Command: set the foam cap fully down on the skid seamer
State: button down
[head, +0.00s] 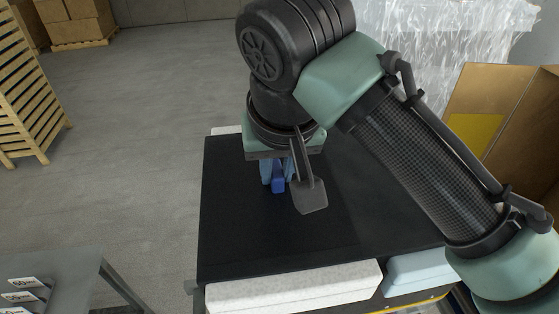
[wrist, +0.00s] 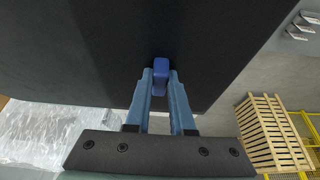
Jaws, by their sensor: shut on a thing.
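The foam cap appears to be the wide, flat black slab (head: 235,225) in the middle of the head view. A small blue grip (head: 278,184) stands up from its top. My gripper (head: 272,175) points down over the slab and is shut on this grip. In the wrist view the two light blue fingers of my gripper (wrist: 161,85) close on the blue grip (wrist: 160,70), with the black slab (wrist: 90,45) filling much of the view. The skid seamer is mostly hidden beneath the slab. I cannot tell whether the slab touches it all round.
A white speckled block (head: 295,287) and a pale blue block (head: 415,268) lie along the slab's near edge. A grey table (head: 60,255) with labels stands at the lower left. An open cardboard box (head: 505,110) and clear wrapped film (head: 450,40) are at right.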

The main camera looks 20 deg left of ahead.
jog(key=shift+f, duration=0.25)
jog(key=c, duration=0.8)
grip_release()
